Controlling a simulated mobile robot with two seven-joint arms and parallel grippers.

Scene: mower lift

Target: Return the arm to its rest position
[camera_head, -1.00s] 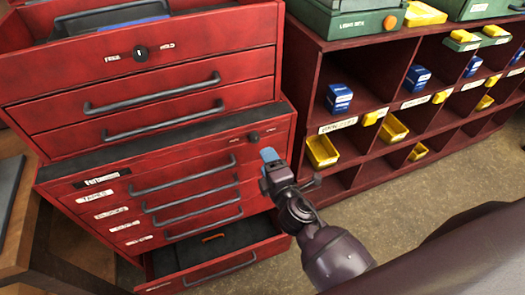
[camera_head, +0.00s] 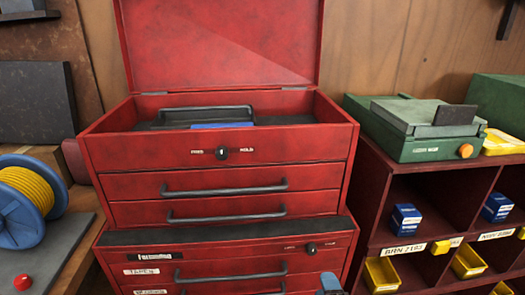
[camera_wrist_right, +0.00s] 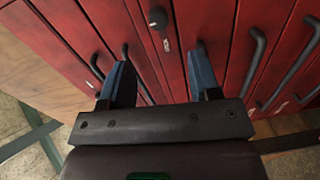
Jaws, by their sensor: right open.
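My right gripper (camera_wrist_right: 162,82) is open in the right wrist view. Its two blue fingers stand apart with nothing between them, in front of the red tool chest (camera_wrist_right: 230,25). In the head view only the blue tip of the right gripper (camera_head: 330,284) shows at the bottom edge, in front of the lower chest at its right side. The rest of the right arm is out of the head view. My left gripper is in neither view.
The red tool chest (camera_head: 110,155) has its lid (camera_head: 220,45) raised; the drawers in view are shut. A shelf (camera_head: 385,190) with blue boxes and yellow bins stands to the right, a green case (camera_head: 415,145) on top. A blue cable reel (camera_head: 25,225) is at left.

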